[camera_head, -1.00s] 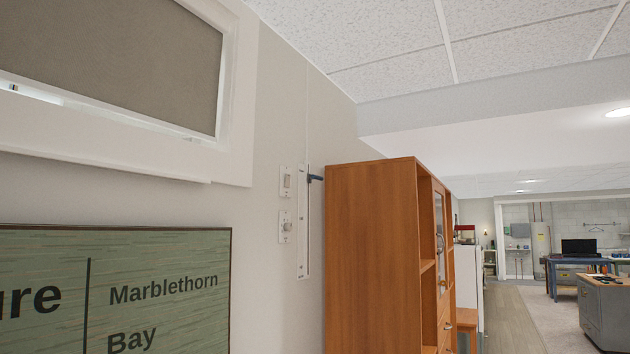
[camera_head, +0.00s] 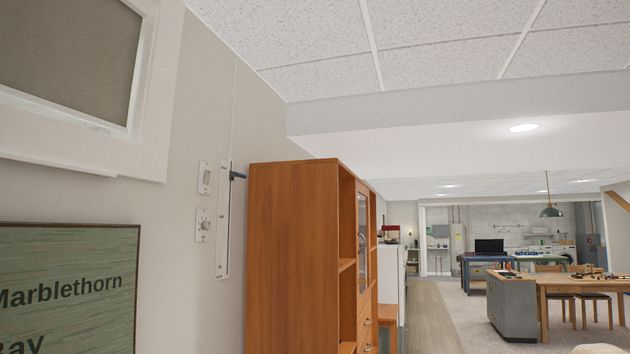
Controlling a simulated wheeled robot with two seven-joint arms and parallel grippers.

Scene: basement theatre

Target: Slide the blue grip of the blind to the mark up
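The blue grip (camera_head: 238,175) sticks out from a narrow white vertical track (camera_head: 224,222) on the left wall, near the track's upper end. It sits just left of the top of the wooden cabinet. The blind (camera_head: 75,48) is a grey-brown panel in a white window frame at the upper left. It covers the visible part of the window. The mark on the track is too small to make out. Neither of my grippers shows in the head view.
The tall wooden cabinet (camera_head: 292,255) stands against the wall just right of the track. Two switch plates (camera_head: 204,178) and a green sign (camera_head: 70,285) are to its left. Open floor (camera_head: 432,318) runs past the cabinet toward a grey desk (camera_head: 511,305) and tables.

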